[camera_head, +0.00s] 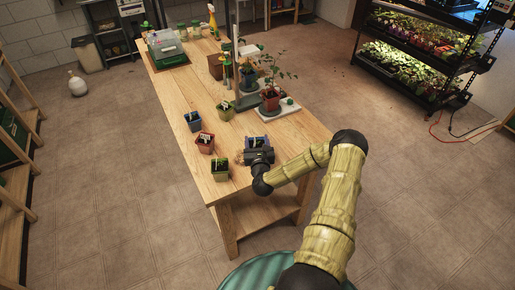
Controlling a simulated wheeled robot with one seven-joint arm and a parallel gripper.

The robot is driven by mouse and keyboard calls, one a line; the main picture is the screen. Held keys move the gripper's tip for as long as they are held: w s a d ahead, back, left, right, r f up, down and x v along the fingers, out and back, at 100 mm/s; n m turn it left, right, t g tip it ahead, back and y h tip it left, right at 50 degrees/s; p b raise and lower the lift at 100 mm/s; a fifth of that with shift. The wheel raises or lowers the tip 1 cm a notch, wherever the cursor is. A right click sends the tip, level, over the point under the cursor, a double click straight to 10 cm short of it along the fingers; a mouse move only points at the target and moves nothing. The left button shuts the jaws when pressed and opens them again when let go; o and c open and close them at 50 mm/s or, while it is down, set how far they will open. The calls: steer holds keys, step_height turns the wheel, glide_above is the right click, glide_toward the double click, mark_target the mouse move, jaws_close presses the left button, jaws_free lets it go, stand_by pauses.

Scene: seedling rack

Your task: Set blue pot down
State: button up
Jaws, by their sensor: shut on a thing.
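My gripper (256,154) is over the near right part of the wooden table. It is shut on a small dark-blue pot (256,143) with a pale label or seedling at its top. The gripper hides much of this pot, and I cannot tell whether its base touches the table. Another small blue pot (193,122) stands upright on the table to the left. A red pot (205,144) and an olive-green pot (220,172) stand nearer the front left, apart from my gripper.
A green pot (226,112) stands farther back. A red-potted plant (270,101) is by a pale tray (277,114), behind my gripper. A clear-lidded green box (166,45) is at the far end. Bare wooden tabletop (180,95) lies along the left side.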

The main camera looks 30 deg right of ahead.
steer(key=shift+d+f+p, duration=0.1)
steer(key=shift+f+p, duration=0.25)
steer(key=shift+f, duration=1.5)
steer(key=shift+f, duration=0.2)
steer(key=o, duration=1.1)
steer(key=shift+r, duration=0.1)
steer(key=shift+c, duration=0.2)
